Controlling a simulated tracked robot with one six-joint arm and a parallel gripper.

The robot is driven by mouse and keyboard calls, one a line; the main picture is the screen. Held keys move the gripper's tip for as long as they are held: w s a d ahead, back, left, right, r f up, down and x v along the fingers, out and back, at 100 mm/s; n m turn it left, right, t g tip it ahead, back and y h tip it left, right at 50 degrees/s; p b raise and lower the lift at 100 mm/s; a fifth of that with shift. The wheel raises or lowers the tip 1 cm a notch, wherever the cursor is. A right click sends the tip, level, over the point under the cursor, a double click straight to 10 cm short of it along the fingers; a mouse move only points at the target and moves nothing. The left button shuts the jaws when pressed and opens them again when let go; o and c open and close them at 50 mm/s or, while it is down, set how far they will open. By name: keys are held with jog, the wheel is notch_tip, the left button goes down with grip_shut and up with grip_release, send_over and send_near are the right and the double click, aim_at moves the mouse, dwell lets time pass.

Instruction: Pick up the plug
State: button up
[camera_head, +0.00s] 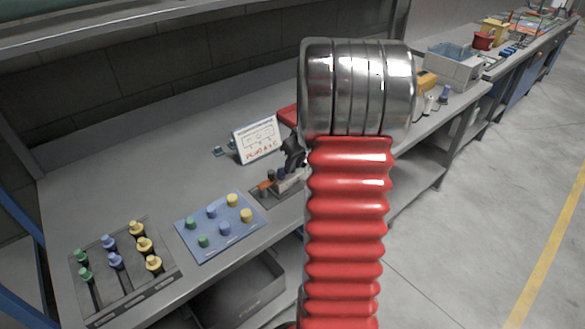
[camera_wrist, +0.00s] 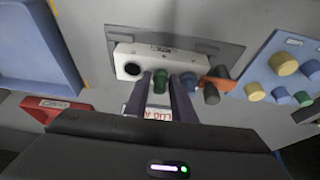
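My gripper (camera_wrist: 162,76) is open, its two dark fingers apart and pointing at a pale grey block (camera_wrist: 135,54) on the bench. A green plug (camera_wrist: 160,82) shows between the fingertips, with no clear contact on either side. A blue plug (camera_wrist: 188,80) is just right of the right finger. The block has a dark round hole at its left end. In the head view my gripper (camera_head: 292,155) is small and dark above the block (camera_head: 290,184), partly hidden by my arm.
A blue board (camera_head: 222,243) holds green, blue and yellow plugs. A dark tray (camera_head: 112,304) at left holds several more. An orange piece (camera_wrist: 215,84) and a dark cylinder (camera_wrist: 211,96) are right of the block. A white sign (camera_head: 257,139) stands behind.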

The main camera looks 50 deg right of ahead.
dwell(0.4)
grip_shut()
notch_tip(320, 180, up, 10)
jog(key=shift+r, duration=0.1)
dwell(0.6)
dwell(0.5)
